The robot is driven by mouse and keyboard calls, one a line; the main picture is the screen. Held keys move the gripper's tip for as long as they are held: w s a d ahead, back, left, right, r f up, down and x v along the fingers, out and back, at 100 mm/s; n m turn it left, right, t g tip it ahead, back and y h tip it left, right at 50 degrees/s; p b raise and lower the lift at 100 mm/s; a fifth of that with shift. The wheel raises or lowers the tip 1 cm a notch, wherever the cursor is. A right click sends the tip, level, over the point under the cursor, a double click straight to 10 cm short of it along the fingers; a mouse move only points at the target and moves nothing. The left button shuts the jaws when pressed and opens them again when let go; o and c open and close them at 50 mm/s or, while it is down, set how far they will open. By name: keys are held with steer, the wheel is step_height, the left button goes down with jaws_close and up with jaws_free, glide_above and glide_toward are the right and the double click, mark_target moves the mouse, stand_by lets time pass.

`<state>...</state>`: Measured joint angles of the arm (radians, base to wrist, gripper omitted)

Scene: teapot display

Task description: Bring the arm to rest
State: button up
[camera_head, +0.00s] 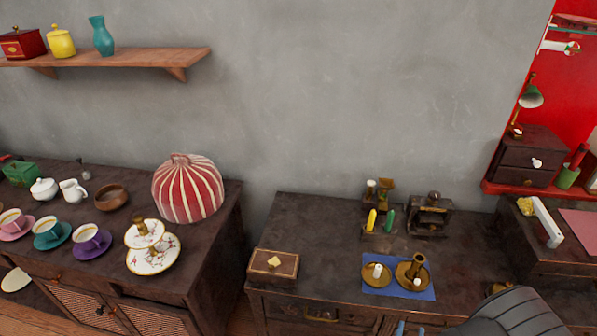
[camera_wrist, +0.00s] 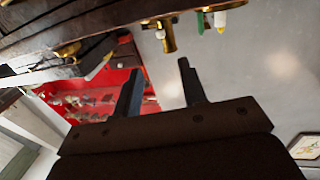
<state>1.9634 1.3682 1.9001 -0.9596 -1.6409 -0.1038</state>
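My gripper (camera_wrist: 159,66) shows in the wrist view with its two dark fingers apart and nothing between them. The wrist view is strongly tilted: furniture and a brass candlestick (camera_wrist: 166,36) hang from the top edge, beyond the fingertips. The fingers appear to touch nothing. In the head view, a dark rounded part of my arm (camera_head: 512,314) shows at the bottom right, over the front of the middle cabinet (camera_head: 310,222).
Two brass candle holders stand on a blue cloth (camera_head: 427,293), near the arm. A small wooden box (camera_head: 273,265) sits at the cabinet's front left. A striped tea cosy (camera_head: 187,188), cups and a teapot stand on the left sideboard. The wall above the middle cabinet is clear.

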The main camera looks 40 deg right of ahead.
mark_target(416, 284)
steer(key=x, duration=1.4)
steer(key=shift+w+d, duration=0.25)
steer(key=shift+d, duration=0.05)
step_height(416, 284, up, 4)
steer(key=shift+s, duration=0.1)
steer(key=v, duration=1.8)
steer(key=shift+n+g+y, duration=0.5)
steer(key=shift+g+y, duration=0.1)
steer(key=shift+g, duration=0.3)
steer(key=shift+s+d+f, duration=0.1)
steer(key=shift+d+f, duration=0.25)
steer(key=shift+d, duration=0.45)
steer(key=shift+s+d+f, duration=0.1)
steer(key=shift+d+f, duration=0.25)
steer(key=shift+d, duration=0.5)
steer(key=shift+s+d+f, duration=0.15)
steer(key=shift+d+f, duration=0.2)
steer(key=shift+d, duration=0.45)
